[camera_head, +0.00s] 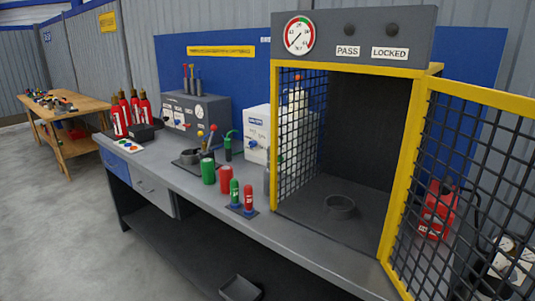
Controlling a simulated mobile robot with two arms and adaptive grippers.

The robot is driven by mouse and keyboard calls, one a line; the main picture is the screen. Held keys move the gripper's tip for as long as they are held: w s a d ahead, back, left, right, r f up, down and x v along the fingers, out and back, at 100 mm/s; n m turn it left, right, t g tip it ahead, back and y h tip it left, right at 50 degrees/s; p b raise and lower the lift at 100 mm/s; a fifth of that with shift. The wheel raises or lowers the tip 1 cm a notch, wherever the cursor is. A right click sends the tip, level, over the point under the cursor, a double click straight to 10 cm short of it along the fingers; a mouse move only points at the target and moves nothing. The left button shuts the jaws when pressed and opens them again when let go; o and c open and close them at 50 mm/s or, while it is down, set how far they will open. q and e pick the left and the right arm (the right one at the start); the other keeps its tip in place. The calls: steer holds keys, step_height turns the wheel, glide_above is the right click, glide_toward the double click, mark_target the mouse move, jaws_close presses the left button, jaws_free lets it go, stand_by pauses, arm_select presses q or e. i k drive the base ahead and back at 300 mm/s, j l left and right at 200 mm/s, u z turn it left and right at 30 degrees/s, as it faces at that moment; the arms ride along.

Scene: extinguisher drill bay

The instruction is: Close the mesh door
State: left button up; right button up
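The mesh door (470,190) is a yellow frame with dark wire mesh at the right of the head view. It stands wide open, swung outward to the right from the cage's right front post. The test cage (347,75) has a yellow front frame and a mesh left side. Its front opening is uncovered, and a dark ring (340,206) sits on its floor. The door's right end runs out of the picture. Neither of my grippers shows in the view.
A grey bench (180,178) carries the cage. Green and red cylinders (208,170) stand left of the opening. Behind the door mesh are a red extinguisher (437,210) and a gauge (508,246). A wooden table (62,125) stands far left. The left floor is clear.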

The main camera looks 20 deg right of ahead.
mark_target(523, 106)
steer(key=k+l, duration=0.1)
steer(key=l, duration=1)
steer(key=k+l, duration=0.15)
steer(key=l, duration=0.4)
steer(key=k+l, duration=0.1)
steer(key=l, duration=0.45)
steer(key=i+u, duration=0.05)
